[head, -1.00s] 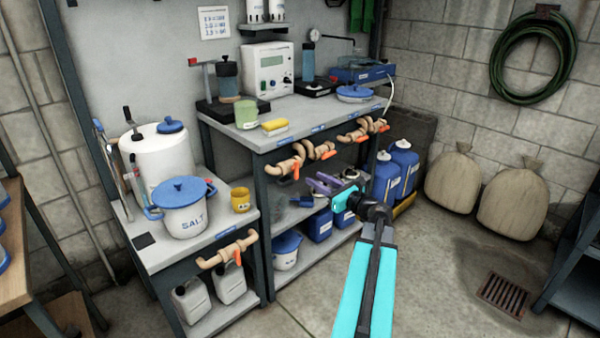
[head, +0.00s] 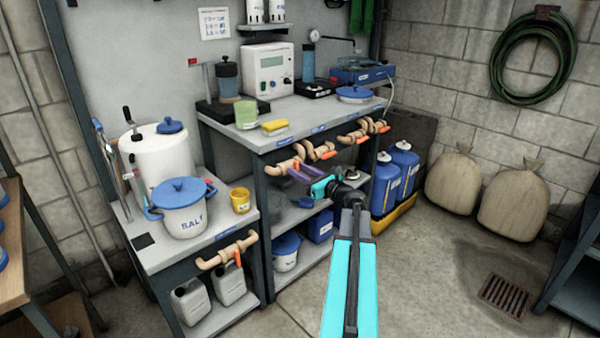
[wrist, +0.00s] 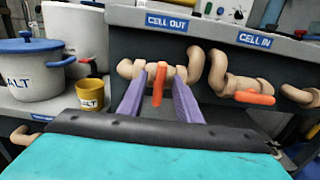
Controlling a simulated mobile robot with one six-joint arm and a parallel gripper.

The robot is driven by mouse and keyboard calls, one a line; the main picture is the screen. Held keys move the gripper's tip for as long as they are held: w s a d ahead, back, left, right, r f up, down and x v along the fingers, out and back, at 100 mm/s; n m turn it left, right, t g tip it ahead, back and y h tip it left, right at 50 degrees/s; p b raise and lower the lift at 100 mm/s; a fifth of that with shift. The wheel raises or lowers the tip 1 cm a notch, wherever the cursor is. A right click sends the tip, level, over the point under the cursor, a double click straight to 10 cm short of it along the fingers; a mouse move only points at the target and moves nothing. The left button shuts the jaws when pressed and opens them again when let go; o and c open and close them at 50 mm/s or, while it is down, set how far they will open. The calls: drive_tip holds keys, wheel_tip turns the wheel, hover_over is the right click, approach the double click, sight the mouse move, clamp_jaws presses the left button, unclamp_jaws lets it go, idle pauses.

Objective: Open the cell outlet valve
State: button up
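The cell outlet valve is a tan pipe valve (wrist: 130,69) under the "CELL OUT" label (wrist: 171,22) in the wrist view. Its orange handle (wrist: 158,86) points straight down, across the pipe. My gripper (wrist: 157,82) is open, with one purple finger on each side of the handle and visible gaps between. In the head view my gripper (head: 298,174) is at the bench front, partly covering the valve (head: 284,166) and its handle. Whether the fingertips touch the pipe, I cannot tell.
Right of it is the "CELL IN" valve (wrist: 238,83) with a sideways orange handle (wrist: 254,98). More valves (head: 360,132) line the bench edge. A salt pot (head: 184,215) and yellow cup (head: 240,203) stand left. Blue jugs (head: 385,187) stand right. The floor in front is clear.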

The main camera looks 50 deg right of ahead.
drive_tip(key=shift+c, duration=0.2)
clamp_jaws()
drive_tip(key=shift+f+n+b, duration=0.1)
drive_tip(key=shift+n+b, duration=0.2)
drive_tip(key=shift+n, duration=0.1)
drive_tip(key=shift+a+f+n+b, duration=0.15)
drive_tip(key=shift+n+b, duration=2.25)
drive_tip(key=shift+n, duration=0.45)
drive_tip(key=shift+a+f+n+b, duration=0.1)
drive_tip(key=shift+n+b, duration=2.35)
drive_tip(key=shift+n, duration=0.45)
drive_tip(key=shift+a+f+n+b, duration=0.15)
drive_tip(key=shift+n+b, duration=2.25)
drive_tip(key=shift+n, duration=0.45)
